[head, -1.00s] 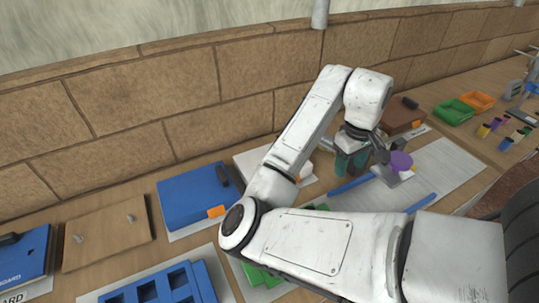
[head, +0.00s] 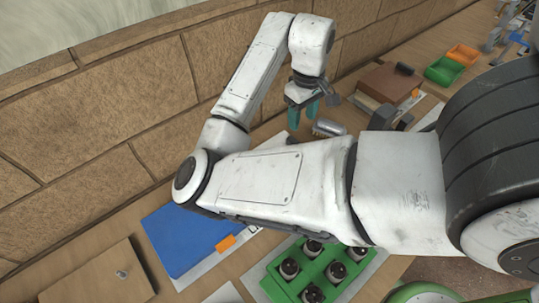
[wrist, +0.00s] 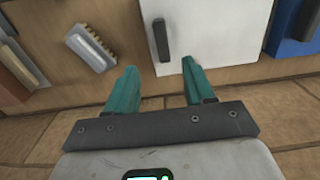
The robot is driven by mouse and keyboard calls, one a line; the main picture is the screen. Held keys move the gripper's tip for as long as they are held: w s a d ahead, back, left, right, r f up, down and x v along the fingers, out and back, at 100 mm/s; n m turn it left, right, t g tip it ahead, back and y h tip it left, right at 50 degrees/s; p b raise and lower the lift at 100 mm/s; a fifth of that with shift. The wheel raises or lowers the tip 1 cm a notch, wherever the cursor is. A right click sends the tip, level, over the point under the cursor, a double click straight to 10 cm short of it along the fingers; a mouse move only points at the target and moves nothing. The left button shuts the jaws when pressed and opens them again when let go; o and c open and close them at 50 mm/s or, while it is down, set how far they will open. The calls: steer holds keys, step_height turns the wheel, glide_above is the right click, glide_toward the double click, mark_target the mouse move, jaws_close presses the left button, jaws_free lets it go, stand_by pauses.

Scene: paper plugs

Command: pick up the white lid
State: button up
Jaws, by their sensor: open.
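The white lid (wrist: 225,35) is a flat white panel with a dark bar handle (wrist: 161,40) near its left edge in the wrist view. In the head view my arm hides most of it. My gripper (wrist: 160,68) is open and empty, with two teal fingers. In the wrist view the right finger overlaps the lid's near part, and the left finger shows just left of its edge. The handle appears between the fingertips and beyond them. In the head view my gripper (head: 302,110) points down above the bench near the wall.
A brush (head: 328,128) lies right of my gripper, and a brown lid (head: 385,83) lies beyond it. Green (head: 443,71) and orange (head: 463,54) bins stand farther right. A blue lid (head: 185,235) and a green holder (head: 275,283) with several dark-topped pieces are nearer. The stone wall (head: 150,110) runs behind.

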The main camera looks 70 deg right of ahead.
mark_target(297, 143)
steer(key=f, duration=1)
steer(key=shift+w, duration=0.25)
jaws_close()
